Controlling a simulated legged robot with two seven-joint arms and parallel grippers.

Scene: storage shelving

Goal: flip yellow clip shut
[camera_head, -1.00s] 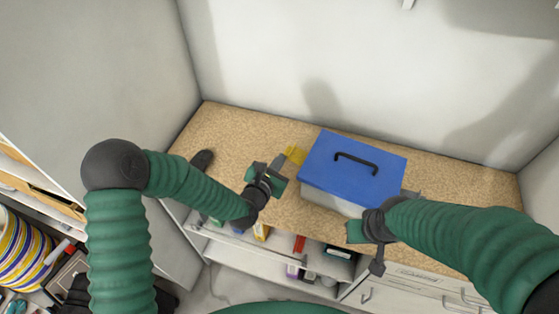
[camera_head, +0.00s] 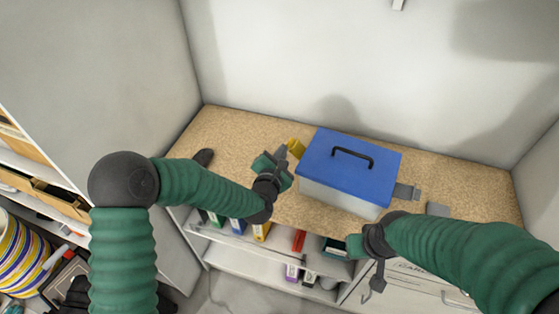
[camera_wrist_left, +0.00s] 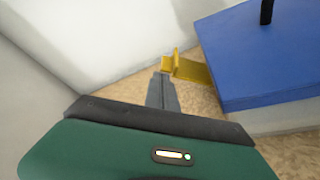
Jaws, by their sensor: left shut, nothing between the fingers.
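The yellow clip (camera_head: 296,148) sticks out from the left side of a box with a blue lid (camera_head: 345,163) and a pale body. In the left wrist view the clip (camera_wrist_left: 190,70) is swung outward from the box (camera_wrist_left: 265,60), with an upturned tip. My left gripper (camera_head: 281,154) is shut and empty, close beside the clip; its fingers (camera_wrist_left: 162,80) point at the clip's outer end in the left wrist view. I cannot tell whether they touch.
The box stands on a speckled tan counter (camera_head: 230,135) against a white wall. A grey clip (camera_head: 407,192) extends from its right side. A dark object (camera_head: 203,158) lies at the counter's left. Shelves below hold several small items. The counter's back left is clear.

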